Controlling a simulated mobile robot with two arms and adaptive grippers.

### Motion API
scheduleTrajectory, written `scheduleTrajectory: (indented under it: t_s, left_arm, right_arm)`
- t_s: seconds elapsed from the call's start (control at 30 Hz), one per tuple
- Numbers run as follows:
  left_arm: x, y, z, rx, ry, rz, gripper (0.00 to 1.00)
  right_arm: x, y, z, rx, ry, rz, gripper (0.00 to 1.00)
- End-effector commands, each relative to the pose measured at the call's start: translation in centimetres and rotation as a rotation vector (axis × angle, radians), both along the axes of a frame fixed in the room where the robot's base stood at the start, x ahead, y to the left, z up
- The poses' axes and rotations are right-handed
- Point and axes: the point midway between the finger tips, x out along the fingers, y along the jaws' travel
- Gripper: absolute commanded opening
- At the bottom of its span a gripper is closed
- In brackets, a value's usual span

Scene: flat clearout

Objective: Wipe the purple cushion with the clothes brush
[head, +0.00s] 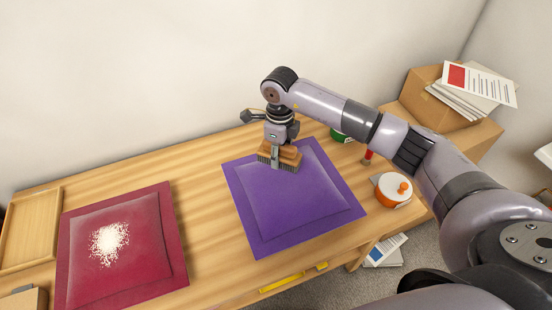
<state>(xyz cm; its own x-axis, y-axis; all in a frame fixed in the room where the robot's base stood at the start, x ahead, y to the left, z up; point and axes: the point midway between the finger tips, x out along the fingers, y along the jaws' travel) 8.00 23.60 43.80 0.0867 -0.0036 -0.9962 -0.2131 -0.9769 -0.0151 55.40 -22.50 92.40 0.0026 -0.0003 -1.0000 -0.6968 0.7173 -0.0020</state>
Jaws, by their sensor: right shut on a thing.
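The purple cushion (298,205) lies flat on the wooden table, and its visible surface looks clean. My right gripper (277,148) is above the cushion's far left part, pointing down. It is shut on the clothes brush (290,157), which has a wooden back and dark bristles facing down. The brush is at the cushion's far edge; whether the bristles touch the fabric is hard to tell. The gripper hides part of the brush. My left gripper is not in view.
A red cushion (150,240) with a white powdery patch (109,243) lies at left, near a wooden tray (30,230). An orange-and-white round container (392,188), a red object (367,158) and a green item (340,136) stand right of the purple cushion. Cardboard boxes (425,98) stand behind.

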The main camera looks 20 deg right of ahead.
Motion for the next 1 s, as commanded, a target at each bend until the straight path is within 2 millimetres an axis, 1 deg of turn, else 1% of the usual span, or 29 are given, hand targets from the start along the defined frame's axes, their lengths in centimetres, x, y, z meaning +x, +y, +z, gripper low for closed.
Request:
scheduleTrajectory:
  t_s: [0.03, 0.1, 0.33, 0.9, 1.0]
  left_arm:
    - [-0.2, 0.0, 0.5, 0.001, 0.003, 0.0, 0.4]
    - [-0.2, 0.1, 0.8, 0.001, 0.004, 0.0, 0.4]
    - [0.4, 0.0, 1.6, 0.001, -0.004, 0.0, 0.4]
    - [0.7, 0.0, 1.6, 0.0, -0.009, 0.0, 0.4]
    - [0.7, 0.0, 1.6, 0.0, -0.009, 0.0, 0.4]
  right_arm:
    - [0.1, -0.2, 0.8, -0.001, -0.001, -0.001, 0.11]
    - [0.2, -0.5, 1.4, -0.001, -0.002, -0.002, 0.11]
    - [0.4, -1.2, 3.1, -0.001, -0.001, -0.005, 0.11]
    - [0.4, -1.2, 3.3, 0.0, 0.0, -0.005, 0.11]
    - [0.3, -1.1, 3.4, 0.001, -0.002, 0.019, 0.11]
